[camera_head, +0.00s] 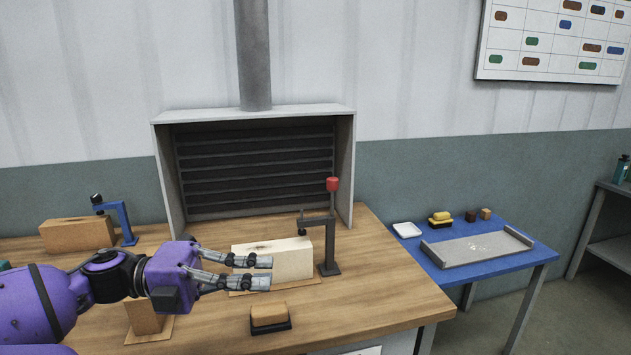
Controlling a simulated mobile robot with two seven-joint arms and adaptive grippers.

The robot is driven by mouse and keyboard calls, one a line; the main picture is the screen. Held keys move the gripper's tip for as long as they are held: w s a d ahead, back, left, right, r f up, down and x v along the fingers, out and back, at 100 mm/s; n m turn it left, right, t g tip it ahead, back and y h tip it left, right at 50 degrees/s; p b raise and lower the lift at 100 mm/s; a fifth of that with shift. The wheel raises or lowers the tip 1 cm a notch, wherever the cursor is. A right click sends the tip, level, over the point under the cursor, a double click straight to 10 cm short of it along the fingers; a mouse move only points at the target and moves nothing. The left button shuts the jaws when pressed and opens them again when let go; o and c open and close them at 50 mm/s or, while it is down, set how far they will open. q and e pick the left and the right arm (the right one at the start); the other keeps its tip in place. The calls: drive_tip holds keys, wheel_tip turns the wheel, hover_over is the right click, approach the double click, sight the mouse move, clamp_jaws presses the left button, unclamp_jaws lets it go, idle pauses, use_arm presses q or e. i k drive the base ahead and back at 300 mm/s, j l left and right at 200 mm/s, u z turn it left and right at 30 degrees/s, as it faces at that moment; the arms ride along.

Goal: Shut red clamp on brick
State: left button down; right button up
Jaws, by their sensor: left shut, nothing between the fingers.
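The red clamp (331,230) stands at the right end of a pale cream brick (293,262). It has a dark upright post, a red knob on top and a short arm reaching left over the brick. The arm's tip is close above the brick's top; I cannot tell if they touch. The brick lies on a thin wooden board and has a dark mark on top. My right gripper is not in view.
A blue clamp (122,219) stands by a tan brick (77,234) at the back left. A vented hood (345,170) stands behind. A brush (269,317) lies near the front. At right, a blue table (513,258) holds a grey tray (478,249) and small items.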

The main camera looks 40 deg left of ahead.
sight(333, 183)
drive_tip(key=i+j, duration=0.5)
drive_tip(key=j, duration=0.15)
drive_tip(key=i+j, duration=0.55)
drive_tip(key=j, duration=0.15)
